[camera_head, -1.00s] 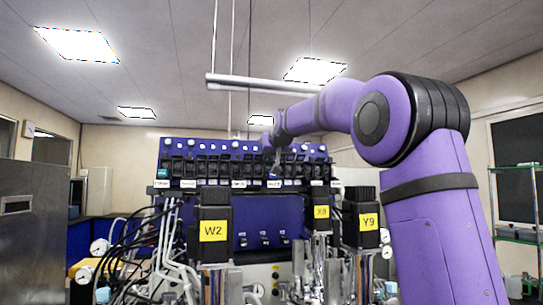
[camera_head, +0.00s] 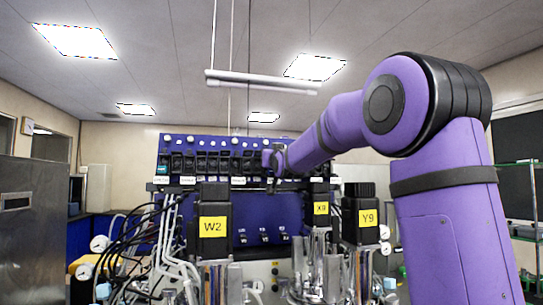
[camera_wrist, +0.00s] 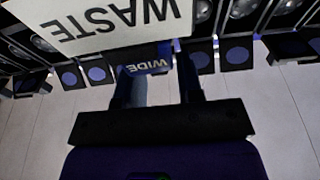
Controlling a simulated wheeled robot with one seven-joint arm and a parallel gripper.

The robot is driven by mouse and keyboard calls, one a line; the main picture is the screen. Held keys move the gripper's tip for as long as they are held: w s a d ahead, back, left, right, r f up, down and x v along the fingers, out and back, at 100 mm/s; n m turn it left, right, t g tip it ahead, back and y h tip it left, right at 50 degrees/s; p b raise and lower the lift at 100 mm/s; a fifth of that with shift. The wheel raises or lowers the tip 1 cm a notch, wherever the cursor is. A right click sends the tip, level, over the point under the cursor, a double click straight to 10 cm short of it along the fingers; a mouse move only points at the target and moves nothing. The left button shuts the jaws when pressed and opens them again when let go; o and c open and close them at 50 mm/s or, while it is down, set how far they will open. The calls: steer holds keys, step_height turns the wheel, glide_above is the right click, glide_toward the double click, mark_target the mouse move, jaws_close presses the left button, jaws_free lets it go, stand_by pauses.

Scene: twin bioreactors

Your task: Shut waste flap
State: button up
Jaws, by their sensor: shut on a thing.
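A white plate marked WASTE (camera_wrist: 100,16) shows upside down at the top left of the wrist view. Just below it is a small blue tab marked WIDE (camera_wrist: 148,66), between the fingertips of my gripper (camera_wrist: 155,75). The gripper is shut on this tab; the fingers stand apart with the tab between them. In the head view my gripper (camera_head: 273,180) is small and dark, in front of the blue bank at the back. I cannot tell there how the waste flap stands or its angle.
Dark squares with blue discs (camera_wrist: 237,54) sit either side of the fingers. In the head view, dark blocks marked W2 (camera_head: 213,228), X9 (camera_head: 320,209) and Y9 (camera_head: 368,218) stand in front. Hoses (camera_head: 130,240) crowd the left. A rail (camera_head: 262,83) hangs above.

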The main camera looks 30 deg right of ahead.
steer(key=shift+f+t, duration=0.3)
steer(key=shift+t, duration=0.4)
steer(key=shift+h, duration=0.3)
steer(key=o, duration=0.6)
steer(key=v, duration=1)
steer(key=shift+s+a+f, duration=0.1)
steer(key=shift+s+f, duration=0.1)
steer(key=shift+s, duration=0.15)
